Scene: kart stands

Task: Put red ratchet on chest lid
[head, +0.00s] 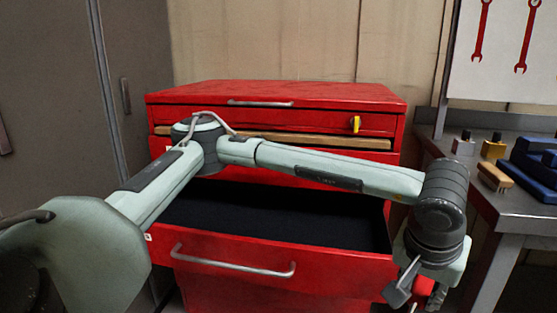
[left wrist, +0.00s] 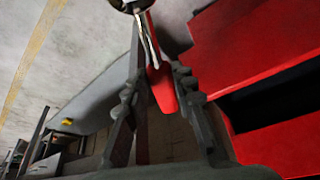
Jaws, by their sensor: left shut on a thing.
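The red tool chest stands in the middle of the head view, and its flat red lid (head: 310,93) is closed on top. My left arm reaches across in front of the chest. My left gripper (head: 417,292) hangs low at the chest's front right, beside the open drawer and well below the lid. It is shut on the red ratchet (head: 424,283), of which only a bit of red shows there. In the left wrist view the ratchet's red handle (left wrist: 164,90) lies between the fingers, with its metal shank and head toward the top edge. My right gripper is not in view.
A wide drawer (head: 230,257) is pulled out below my forearm; its dark inside looks empty. A yellow key or tag (head: 354,124) is on the chest front. A workbench (head: 520,208) at right holds a brush (head: 494,178) and a blue vise (head: 537,160). The lid top is clear.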

